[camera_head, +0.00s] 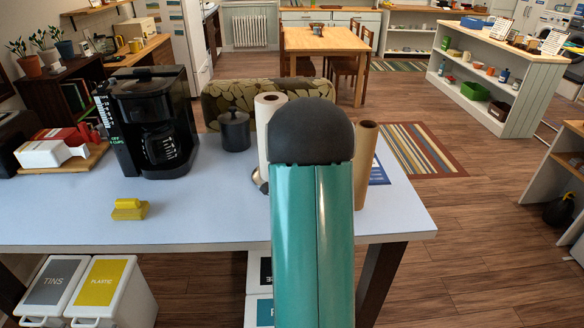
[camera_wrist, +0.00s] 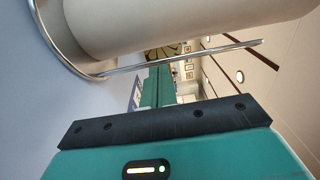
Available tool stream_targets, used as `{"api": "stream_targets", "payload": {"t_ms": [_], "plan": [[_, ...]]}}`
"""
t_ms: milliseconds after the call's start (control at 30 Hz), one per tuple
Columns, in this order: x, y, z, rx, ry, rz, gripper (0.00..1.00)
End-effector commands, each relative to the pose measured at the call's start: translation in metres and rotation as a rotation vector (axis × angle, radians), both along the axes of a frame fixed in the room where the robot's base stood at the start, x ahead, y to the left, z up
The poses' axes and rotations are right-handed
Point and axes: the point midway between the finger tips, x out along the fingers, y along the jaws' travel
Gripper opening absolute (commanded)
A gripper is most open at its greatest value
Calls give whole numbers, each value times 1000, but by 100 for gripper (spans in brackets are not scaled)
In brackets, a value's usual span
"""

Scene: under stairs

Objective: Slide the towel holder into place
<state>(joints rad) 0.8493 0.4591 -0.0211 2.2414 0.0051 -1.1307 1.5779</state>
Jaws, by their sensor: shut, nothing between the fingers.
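The towel holder carries a white paper roll (camera_head: 265,130) and stands upright on the pale blue table (camera_head: 205,200). Part of its shiny metal base (camera_head: 258,181) shows to the left of my arm, which hides the rest. In the wrist view the white roll (camera_wrist: 170,22) fills the top, with the curved metal base and a thin metal rod (camera_wrist: 190,57) along it. My gripper (camera_wrist: 157,78) is shut and empty, close beside the roll and rod. Whether it touches the rod I cannot tell. In the head view my arm hides the gripper.
A brown cylinder (camera_head: 365,160) stands right of my arm near a blue striped item (camera_head: 378,174). A dark canister (camera_head: 235,130), black coffee maker (camera_head: 152,125) and yellow object (camera_head: 129,209) stand on the left. The table's front left and right end are mostly clear.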

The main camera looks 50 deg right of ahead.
Motion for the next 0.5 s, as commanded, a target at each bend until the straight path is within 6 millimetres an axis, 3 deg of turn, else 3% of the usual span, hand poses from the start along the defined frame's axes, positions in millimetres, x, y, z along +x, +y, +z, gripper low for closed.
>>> {"api": "stream_targets", "payload": {"t_ms": [267,367,500], "plan": [[1,0,0,1,1,1,0],[13,0,-1,2,1,3,0],[46,-2,-1,1,0,6,0]]}}
